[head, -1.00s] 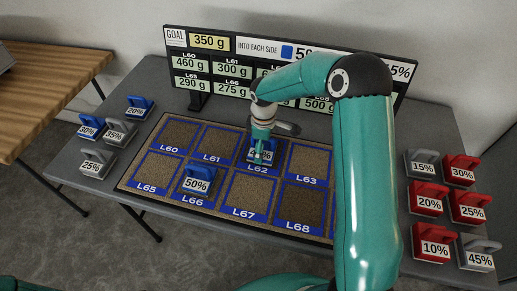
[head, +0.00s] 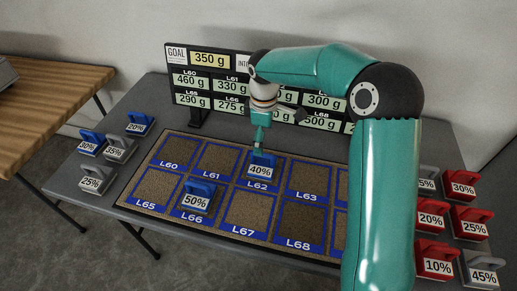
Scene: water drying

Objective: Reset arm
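My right gripper (head: 258,145) points down just above the blue 40% block (head: 262,167), which stands on cell L62. The fingers look narrow from here, and I cannot tell whether they are open or shut. Nothing hangs from them. A blue 50% block (head: 198,197) stands on cell L66. My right arm comes in from the lower right and hides the right end of the mat (head: 171,139). My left gripper is not in view.
The board (head: 190,58) at the back shows a goal of 350 g; my arm hides part of it. Grey and blue blocks, such as the 25% one (head: 97,180), stand left. Red and grey blocks, such as the 10% one (head: 437,258), stand right. A wooden table (head: 55,95) is at left.

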